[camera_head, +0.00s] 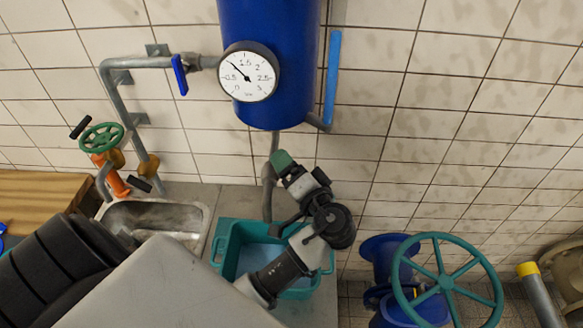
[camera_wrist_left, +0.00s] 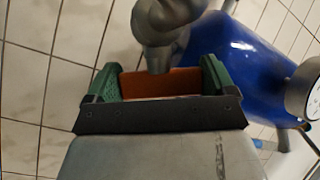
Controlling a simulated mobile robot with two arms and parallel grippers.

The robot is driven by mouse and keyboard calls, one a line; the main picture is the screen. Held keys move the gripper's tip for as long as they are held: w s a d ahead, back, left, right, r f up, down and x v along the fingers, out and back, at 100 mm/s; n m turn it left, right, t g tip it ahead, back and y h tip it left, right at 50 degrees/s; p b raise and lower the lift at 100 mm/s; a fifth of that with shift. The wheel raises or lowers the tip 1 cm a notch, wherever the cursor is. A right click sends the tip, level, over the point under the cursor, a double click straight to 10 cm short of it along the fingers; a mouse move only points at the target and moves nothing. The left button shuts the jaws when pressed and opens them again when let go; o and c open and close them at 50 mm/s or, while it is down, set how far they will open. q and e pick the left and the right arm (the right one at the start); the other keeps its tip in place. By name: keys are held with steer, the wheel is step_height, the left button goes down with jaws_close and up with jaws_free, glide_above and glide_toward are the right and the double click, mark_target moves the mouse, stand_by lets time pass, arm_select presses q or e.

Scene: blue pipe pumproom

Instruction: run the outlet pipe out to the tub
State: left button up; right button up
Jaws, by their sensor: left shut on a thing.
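The grey outlet pipe (camera_head: 267,200) comes down from the underside of the blue tank (camera_head: 280,95), bends at a joint, and its lower part overlaps the teal tub (camera_head: 222,240) in the head view. I cannot tell exactly where its end stands over the tub. My left gripper (camera_head: 279,164) is at the joint, one green finger showing beside it. In the left wrist view the pipe (camera_wrist_left: 160,58) lies between the two green fingers of the left gripper (camera_wrist_left: 157,78), which is shut on it. My arm hides part of the tub. My right gripper is not in view.
A round gauge (camera_head: 248,72) sits on the tank. A blue-handled valve (camera_head: 180,74) and a green handwheel (camera_head: 102,137) are at left, above a metal sink (camera_head: 155,212). A large teal handwheel (camera_head: 448,283) on a blue valve stands right of the tub.

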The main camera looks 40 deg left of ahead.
arm_select(q)
steer(key=shift+r+m+h+p, duration=0.2)
steer(key=shift+m+h+p, duration=0.1)
steer(key=shift+p, duration=0.15)
steer(key=shift+f+m+h, duration=0.2)
steer(key=shift+m+h, duration=1)
steer(key=shift+h, duration=0.2)
steer(key=o, duration=0.7)
steer(key=shift+o, duration=0.2)
steer(key=shift+s+d, duration=0.1)
steer(key=v, duration=0.7)
steer(key=shift+s+d, duration=0.1)
steer(key=shift+s, duration=0.1)
